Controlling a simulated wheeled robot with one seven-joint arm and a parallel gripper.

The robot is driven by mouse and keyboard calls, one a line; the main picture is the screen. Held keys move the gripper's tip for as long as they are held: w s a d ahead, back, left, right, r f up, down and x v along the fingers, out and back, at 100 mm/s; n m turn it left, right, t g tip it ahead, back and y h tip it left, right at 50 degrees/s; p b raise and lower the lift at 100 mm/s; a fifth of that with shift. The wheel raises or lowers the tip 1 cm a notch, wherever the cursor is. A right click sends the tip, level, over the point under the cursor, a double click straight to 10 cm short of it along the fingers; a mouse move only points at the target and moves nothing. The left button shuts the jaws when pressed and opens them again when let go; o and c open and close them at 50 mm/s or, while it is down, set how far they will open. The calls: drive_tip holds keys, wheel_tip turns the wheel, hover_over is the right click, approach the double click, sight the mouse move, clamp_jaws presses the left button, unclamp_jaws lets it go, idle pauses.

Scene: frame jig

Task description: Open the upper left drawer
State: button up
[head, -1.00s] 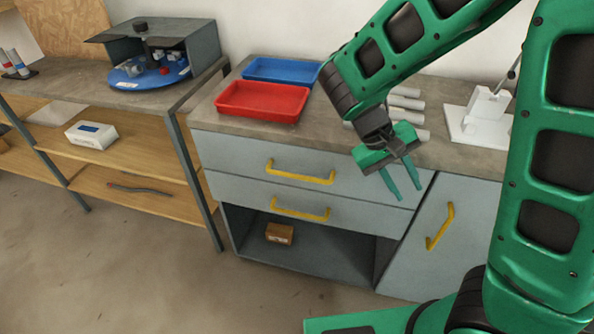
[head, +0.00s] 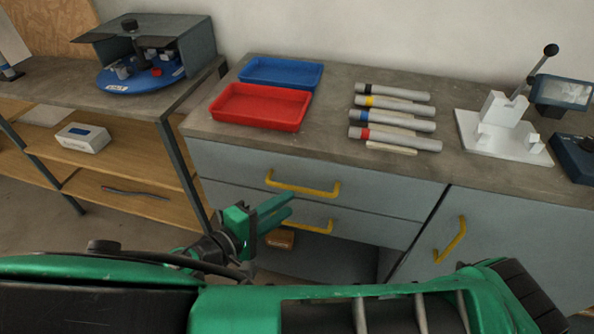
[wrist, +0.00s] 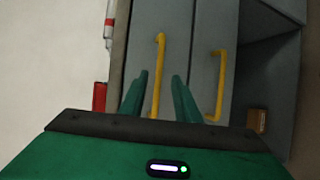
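The upper left drawer (head: 225,168) is a grey front under the worktop, and it is closed. Its yellow bar handle (head: 303,188) also shows in the wrist view (wrist: 158,65). My gripper (head: 288,204) is open and empty, in front of the drawers. In the wrist view its fingertips (wrist: 159,78) lie either side of the upper handle's line, apart from it as far as I can tell. The lower drawer (head: 362,229) is closed, and its yellow handle (head: 318,227) is partly hidden behind my gripper in the head view.
On the worktop (head: 340,120) are a red tray (head: 262,106), a blue tray (head: 281,73), several grey cylinders (head: 395,138) and a white jig (head: 500,130). A cupboard door with a yellow handle (head: 452,241) is at right. A brown box (head: 280,239) sits in the open bay below the drawers.

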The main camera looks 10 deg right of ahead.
sight(301, 188)
drive_tip(key=shift+n+t, duration=0.4)
drive_tip(key=shift+t, duration=0.2)
drive_tip(key=x, duration=0.6)
drive_tip(key=a+x, duration=0.1)
drive_tip(key=x, duration=0.2)
drive_tip(key=shift+w+f, duration=0.3)
drive_tip(key=shift+f, duration=0.1)
clamp_jaws()
